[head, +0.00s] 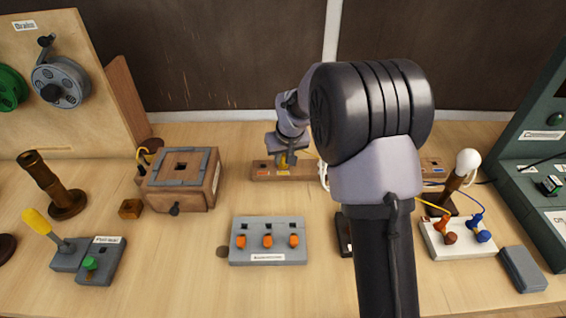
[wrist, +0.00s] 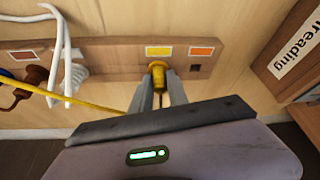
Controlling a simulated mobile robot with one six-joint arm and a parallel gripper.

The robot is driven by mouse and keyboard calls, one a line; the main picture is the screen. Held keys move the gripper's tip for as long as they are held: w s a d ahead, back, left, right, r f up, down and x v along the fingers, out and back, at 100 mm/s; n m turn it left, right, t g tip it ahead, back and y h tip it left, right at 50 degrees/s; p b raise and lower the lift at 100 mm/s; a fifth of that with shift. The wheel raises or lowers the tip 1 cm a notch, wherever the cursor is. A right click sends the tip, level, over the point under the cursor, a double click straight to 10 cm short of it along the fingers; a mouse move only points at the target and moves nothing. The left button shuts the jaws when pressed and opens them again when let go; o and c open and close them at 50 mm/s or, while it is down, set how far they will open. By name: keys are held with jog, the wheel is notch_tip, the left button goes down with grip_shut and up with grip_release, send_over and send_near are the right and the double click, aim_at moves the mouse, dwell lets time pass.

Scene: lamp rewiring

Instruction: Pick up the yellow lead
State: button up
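The yellow lead's plug (wrist: 158,72) stands at the wooden rail (wrist: 112,56), just in front of the yellow label (wrist: 158,51). Its yellow cable (wrist: 60,95) runs off to the left in the wrist view. In the head view a yellow cable (head: 432,204) shows near the white block on the right. My gripper (wrist: 159,82) has one finger on each side of the plug, very close to it. Whether both fingers press on it I cannot tell. In the head view my gripper (head: 287,161) is over the rail's left part, and my arm hides the rail's middle.
A white cord (wrist: 63,60) and a dark red plug (wrist: 36,75) are on the rail left of the gripper in the wrist view. A wooden box (head: 183,180) stands left of the rail, and a grey switch block (head: 268,242) in front. Bare table lies between them.

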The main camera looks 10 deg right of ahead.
grip_shut()
